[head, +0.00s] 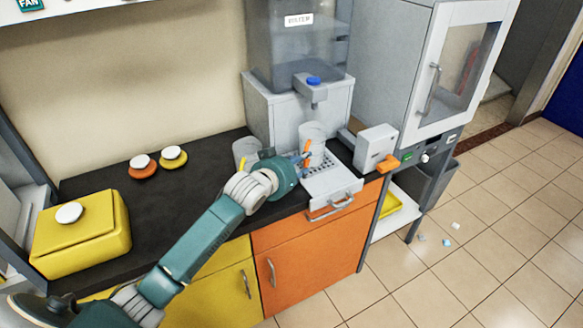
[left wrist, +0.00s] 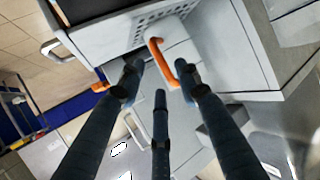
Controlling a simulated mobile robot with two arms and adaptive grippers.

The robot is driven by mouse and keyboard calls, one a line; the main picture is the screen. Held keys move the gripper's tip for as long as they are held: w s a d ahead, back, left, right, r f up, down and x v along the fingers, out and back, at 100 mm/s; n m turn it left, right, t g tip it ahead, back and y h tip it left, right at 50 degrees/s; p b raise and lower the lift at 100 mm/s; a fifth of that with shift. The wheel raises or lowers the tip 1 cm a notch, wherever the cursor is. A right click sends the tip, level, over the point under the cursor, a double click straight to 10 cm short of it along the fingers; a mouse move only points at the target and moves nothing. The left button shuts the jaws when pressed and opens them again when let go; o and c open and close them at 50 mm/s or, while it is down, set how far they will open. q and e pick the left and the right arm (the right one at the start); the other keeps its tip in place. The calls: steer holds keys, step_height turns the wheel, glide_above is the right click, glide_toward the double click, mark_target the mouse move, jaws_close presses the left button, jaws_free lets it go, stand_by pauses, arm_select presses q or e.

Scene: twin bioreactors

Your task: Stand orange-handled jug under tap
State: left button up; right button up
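The clear jug with the orange handle (head: 313,131) stands upright in the head view on the slotted drip tray (head: 330,184), below the tap (head: 312,92) with the blue top. My left gripper (head: 301,160) is at the handle side of this jug, with its fingers partly hidden by the wrist. In the left wrist view the orange handle (left wrist: 157,55) lies between and just ahead of the spread fingertips (left wrist: 160,74). The fingers look open, with gaps beside the handle. The jug's body is hard to make out there. My right gripper is not in view.
A clear jug with a yellow handle (head: 245,153) stands left of the dispenser, close to my left wrist. A grey box with an orange lever (head: 376,149) stands to the right. A yellow container (head: 82,240) and two small round lidded things (head: 143,166) are on the dark counter.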

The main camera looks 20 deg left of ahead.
arm_select(q)
steer(key=v, duration=0.6)
steer(key=shift+s, duration=0.2)
steer(key=s+d+f+g, duration=0.45)
steer(key=s+f, duration=0.75)
steer(key=s, duration=0.3)
steer(key=s+d+f+m+g+y, duration=0.1)
steer(key=s+f+g, duration=0.2)
steer(key=s, duration=0.8)
steer(key=s+d+f+g, duration=0.1)
steer(key=s+f+g, duration=0.2)
steer(key=s, duration=0.8)
step_height(320, 180, down, 27)
steer(key=s, duration=0.2)
steer(key=s+a+f+g, duration=0.2)
steer(key=s+f, duration=1.3)
steer(key=s, duration=0.1)
steer(key=shift+s+a+f+m, duration=0.15)
steer(key=shift+s+a+m, duration=0.15)
steer(key=shift+s+a, duration=0.1)
